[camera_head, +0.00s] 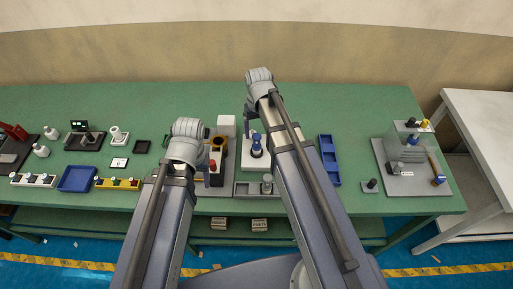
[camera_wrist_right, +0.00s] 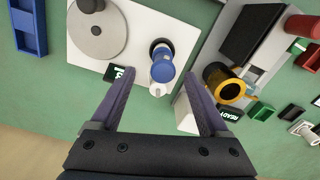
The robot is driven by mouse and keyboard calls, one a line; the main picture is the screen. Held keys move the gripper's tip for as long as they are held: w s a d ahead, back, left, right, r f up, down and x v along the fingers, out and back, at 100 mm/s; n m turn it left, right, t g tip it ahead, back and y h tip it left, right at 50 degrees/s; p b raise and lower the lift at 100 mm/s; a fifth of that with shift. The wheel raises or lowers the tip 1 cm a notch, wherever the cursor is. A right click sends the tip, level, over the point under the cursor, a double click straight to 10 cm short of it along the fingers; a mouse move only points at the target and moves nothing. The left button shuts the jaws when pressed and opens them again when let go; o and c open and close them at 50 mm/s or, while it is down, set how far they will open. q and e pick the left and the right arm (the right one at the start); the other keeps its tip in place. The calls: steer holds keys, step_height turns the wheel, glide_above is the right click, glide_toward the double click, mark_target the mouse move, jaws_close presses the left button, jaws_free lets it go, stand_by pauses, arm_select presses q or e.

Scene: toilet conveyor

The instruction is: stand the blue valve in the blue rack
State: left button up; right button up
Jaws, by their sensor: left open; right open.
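The blue valve (camera_head: 256,146), a blue body with a pale lower end, stands on a white station plate (camera_wrist_right: 93,63). In the right wrist view the valve (camera_wrist_right: 161,66) shows between the fingers. My right gripper (camera_wrist_right: 158,88) is open and empty, on the wall side of the valve; I cannot tell if a finger touches it. The blue rack (camera_head: 328,160), with several compartments, lies right of the station; it also shows at the upper left of the right wrist view (camera_wrist_right: 27,27). My left gripper (camera_head: 207,180) is open and mostly hidden by its arm.
A station with a yellow-orange ring (camera_wrist_right: 231,91) stands beside the valve's plate. A raised grey fixture (camera_head: 411,152) stands at the right. The green table (camera_head: 350,105) is clear behind the rack.

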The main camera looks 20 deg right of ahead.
mark_target(257, 142)
arm_select(q)
steer(key=shift+f, duration=0.65)
arm_select(e)
steer(key=shift+f, duration=0.6)
arm_select(q)
steer(key=shift+f+b, duration=0.1)
steer(key=shift+b, duration=0.25)
arm_select(e)
steer(key=shift+f, duration=0.1)
steer(key=f+b, duration=0.5)
steer(key=shift+s+a, duration=0.1)
steer(key=shift+a, duration=0.1)
arm_select(q)
step_height(257, 142, down, 5)
arm_select(e)
jaws_close()
